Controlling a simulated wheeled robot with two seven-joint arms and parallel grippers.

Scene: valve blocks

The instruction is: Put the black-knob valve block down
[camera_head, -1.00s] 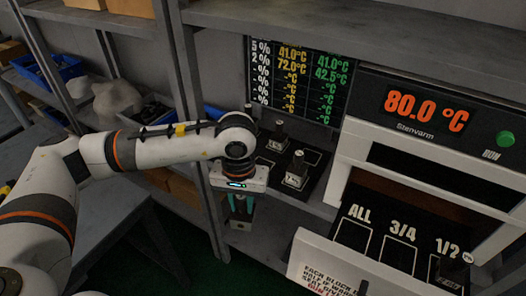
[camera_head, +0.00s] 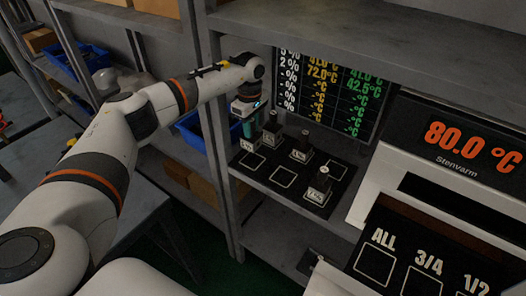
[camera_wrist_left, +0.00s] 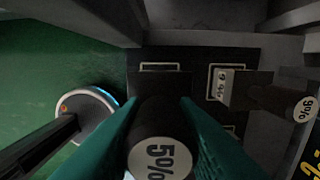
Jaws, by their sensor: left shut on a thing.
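My left gripper (camera_head: 248,130) is at the left end of the black mat on the shelf, its teal fingers pointing down. In the left wrist view the fingers are shut around a valve block with a black knob (camera_wrist_left: 160,158), whose top carries a white "5%" label. In the head view this block (camera_head: 250,145) is small and partly hidden under the fingers, over or at a mat square. I cannot tell whether its base touches the mat (camera_head: 256,183). My right gripper is not in view.
Other valve blocks stand close by on the mat: one just right of the gripper (camera_head: 271,135), one further right (camera_head: 301,148) and one nearer the front (camera_head: 319,188). An outlined square (camera_head: 283,176) in the front row is empty. The oven (camera_head: 465,150) stands right.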

